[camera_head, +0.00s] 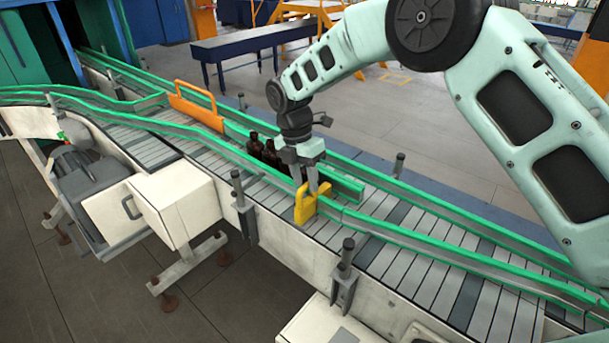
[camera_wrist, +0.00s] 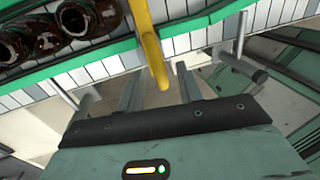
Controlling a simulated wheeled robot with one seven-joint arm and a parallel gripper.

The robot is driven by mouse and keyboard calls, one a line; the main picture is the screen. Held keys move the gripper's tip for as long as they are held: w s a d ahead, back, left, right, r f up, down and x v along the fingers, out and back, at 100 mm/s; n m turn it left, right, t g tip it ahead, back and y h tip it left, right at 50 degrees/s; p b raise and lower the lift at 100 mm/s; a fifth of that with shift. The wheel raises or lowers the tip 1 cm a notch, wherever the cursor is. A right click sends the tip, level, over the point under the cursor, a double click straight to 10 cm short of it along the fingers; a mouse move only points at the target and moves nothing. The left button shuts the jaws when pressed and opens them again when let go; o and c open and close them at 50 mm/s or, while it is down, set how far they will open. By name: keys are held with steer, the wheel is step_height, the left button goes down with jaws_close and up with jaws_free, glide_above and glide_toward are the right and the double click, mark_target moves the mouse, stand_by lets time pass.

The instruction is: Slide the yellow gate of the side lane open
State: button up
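The yellow gate (camera_head: 304,206) stands at the near green rail of the conveyor in the head view. In the wrist view its yellow bar (camera_wrist: 147,38) comes down from the top edge, and its end lies between my fingers. My gripper (camera_head: 317,188) is at the top of the gate, pointing down. The wrist view shows my gripper (camera_wrist: 157,74) open, with a finger on each side of the bar and gaps between. Whether either finger touches the bar is hard to tell. The gate's lower part is hidden in the wrist view.
Dark amber bottles (camera_head: 255,147) stand on the belt just left of my gripper; they also show in the wrist view (camera_wrist: 75,18). An orange gate (camera_head: 197,105) stands farther up the line. Green rails and grey posts (camera_head: 347,258) edge the conveyor. The belt to the right is empty.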

steer(key=shift+c, duration=0.4)
jaws_close()
steer(key=s+a+b, duration=0.1)
steer(key=s+a, duration=0.3)
steer(key=shift+s+a, duration=0.35)
steer(key=shift+a, duration=0.05)
steer(key=shift+o, duration=0.4)
jaws_free()
steer(key=shift+r, duration=0.1)
step_height(320, 180, up, 17)
steer(key=w+a+b, duration=0.2)
steer(key=b, duration=0.2)
steer(key=shift+w+a, duration=0.2)
steer(key=shift+w, duration=0.05)
